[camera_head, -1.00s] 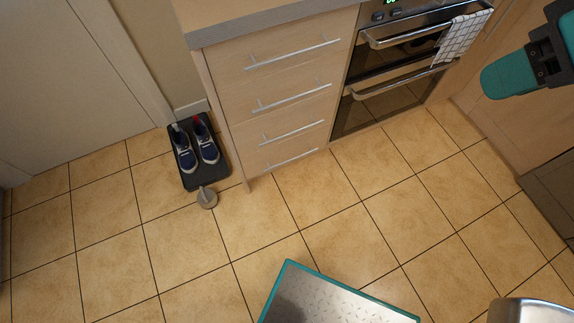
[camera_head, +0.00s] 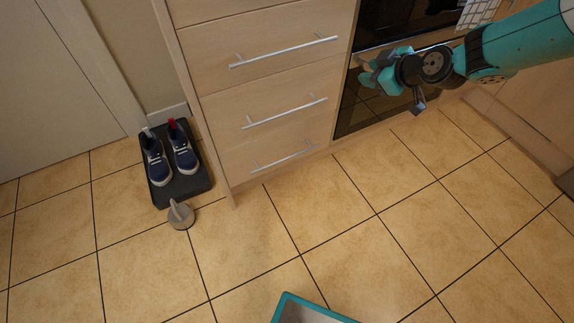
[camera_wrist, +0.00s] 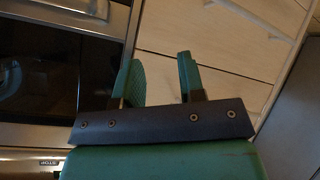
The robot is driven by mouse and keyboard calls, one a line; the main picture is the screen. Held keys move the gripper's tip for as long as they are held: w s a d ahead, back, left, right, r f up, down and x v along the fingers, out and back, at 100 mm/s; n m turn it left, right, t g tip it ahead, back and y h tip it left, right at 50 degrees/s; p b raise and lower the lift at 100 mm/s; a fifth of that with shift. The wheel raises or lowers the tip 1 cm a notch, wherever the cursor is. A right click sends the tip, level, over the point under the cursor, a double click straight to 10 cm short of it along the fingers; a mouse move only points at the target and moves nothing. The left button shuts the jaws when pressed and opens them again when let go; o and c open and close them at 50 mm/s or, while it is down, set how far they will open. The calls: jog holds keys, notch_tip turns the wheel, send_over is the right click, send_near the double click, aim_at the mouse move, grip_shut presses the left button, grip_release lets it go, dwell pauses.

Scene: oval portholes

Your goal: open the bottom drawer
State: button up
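The drawer unit of pale wood stands left of the oven. Its bottom drawer (camera_head: 244,172) is shut, with a thin metal bar handle (camera_head: 285,157) close above the floor. My gripper (camera_head: 378,70) is in front of the oven, right of the drawers and apart from the bottom handle. In the wrist view, its two green fingers (camera_wrist: 160,78) are spread with nothing between them. Pale drawer fronts (camera_wrist: 220,48) show beyond the fingers there; I cannot tell which is the bottom one.
The oven (camera_head: 370,100) is just right of the drawers, behind my gripper. Shoes on a dark mat (camera_head: 185,190) and a small grey doorstop-like object (camera_head: 180,217) lie left of the unit. The tiled floor (camera_head: 330,215) before the drawers is clear.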

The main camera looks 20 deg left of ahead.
jog(key=w+a+f+n+y, duration=0.1)
jog(key=w+a+f+n, duration=0.1)
jog(key=a+f, duration=0.3)
jog(key=n+t+y, duration=0.5)
jog(key=n+t, duration=0.2)
jog(key=n, duration=0.2)
send_near(287, 158)
jog(key=b+x, duration=0.2)
jog(key=b, duration=0.4)
jog(key=f+b+x, duration=0.1)
jog(key=b+x, duration=0.2)
jog(key=b, duration=0.3)
jog(key=b+x, duration=0.3)
jog(key=b, duration=0.3)
jog(key=shift+w+a+f, duration=0.15)
jog(key=shift+a, duration=0.15)
jog(key=b, duration=0.1)
jog(key=a+b, duration=0.1)
jog(key=b, duration=0.1)
jog(key=shift+w+r, duration=0.25)
jog(key=shift+w, duration=0.15)
jog(key=shift+w+r+b, duration=0.1)
jog(key=shift+r+b, duration=0.15)
jog(key=shift+b, duration=0.25)
